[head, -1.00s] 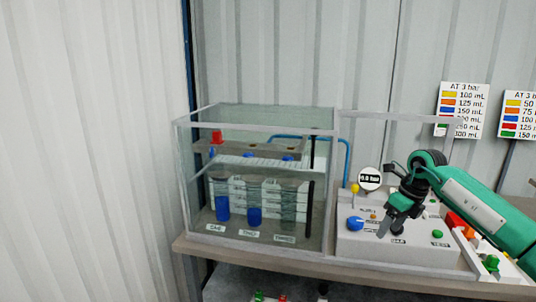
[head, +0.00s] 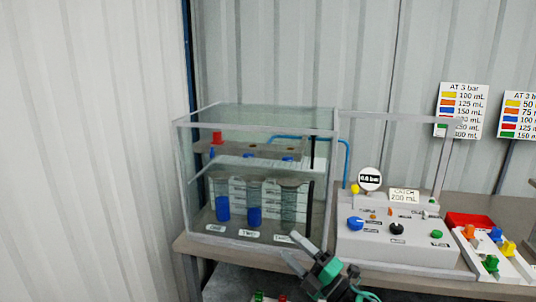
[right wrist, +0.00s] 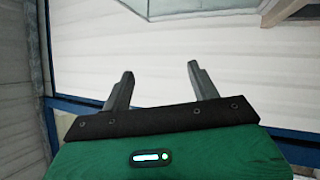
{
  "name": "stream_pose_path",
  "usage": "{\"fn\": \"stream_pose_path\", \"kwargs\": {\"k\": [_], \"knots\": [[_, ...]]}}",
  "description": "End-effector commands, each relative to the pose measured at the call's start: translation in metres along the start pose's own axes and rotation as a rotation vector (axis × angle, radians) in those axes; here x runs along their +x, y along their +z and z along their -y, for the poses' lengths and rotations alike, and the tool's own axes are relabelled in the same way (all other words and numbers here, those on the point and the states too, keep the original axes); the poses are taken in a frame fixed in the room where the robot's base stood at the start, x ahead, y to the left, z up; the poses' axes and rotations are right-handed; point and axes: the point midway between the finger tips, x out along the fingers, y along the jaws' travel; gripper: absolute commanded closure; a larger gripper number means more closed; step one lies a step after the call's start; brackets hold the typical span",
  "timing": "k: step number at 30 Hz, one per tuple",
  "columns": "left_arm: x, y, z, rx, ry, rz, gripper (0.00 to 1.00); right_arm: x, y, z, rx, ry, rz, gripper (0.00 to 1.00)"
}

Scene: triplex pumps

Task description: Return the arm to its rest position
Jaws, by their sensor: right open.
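My right gripper (head: 291,248) is low in the head view, in front of the table's front edge and below the glass tank. Its green and black body comes up from the bottom edge. In the right wrist view its two grey fingers (right wrist: 160,88) stand apart with nothing between them, against a pale wall. The rest of the right arm is mostly out of the head view. My left gripper does not show.
The glass tank (head: 185,195) holds cylinders with blue liquid. Right of it is a control panel (head: 400,262) with knobs and a gauge (head: 369,179). A white tray (head: 517,270) with coloured parts and a red box (head: 469,219) stand further right. A shelf lies below.

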Motion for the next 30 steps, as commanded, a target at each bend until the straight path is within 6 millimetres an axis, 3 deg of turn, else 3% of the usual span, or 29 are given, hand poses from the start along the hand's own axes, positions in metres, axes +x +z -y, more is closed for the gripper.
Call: {"fn": "stream_pose_path", "kwargs": {"k": [8,14,17,21,24,30], "knots": [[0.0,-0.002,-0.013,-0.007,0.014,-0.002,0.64,-0.087,0.028,0.035,0.469,-0.007,0.548,0.39],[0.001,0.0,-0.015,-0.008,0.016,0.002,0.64,-0.181,0.023,0.082,0.786,-0.117,0.938,0.39],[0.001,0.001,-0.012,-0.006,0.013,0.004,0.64,-0.233,0.006,0.105,0.934,-0.203,1.128,0.39],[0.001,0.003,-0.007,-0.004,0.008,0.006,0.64,-0.303,-0.031,0.129,1.114,-0.343,1.363,0.39],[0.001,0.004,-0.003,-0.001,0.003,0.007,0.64,-0.34,-0.058,0.136,1.206,-0.432,1.484,0.39],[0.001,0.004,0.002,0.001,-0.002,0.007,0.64,-0.394,-0.106,0.139,1.335,-0.587,1.659,0.39]]}}
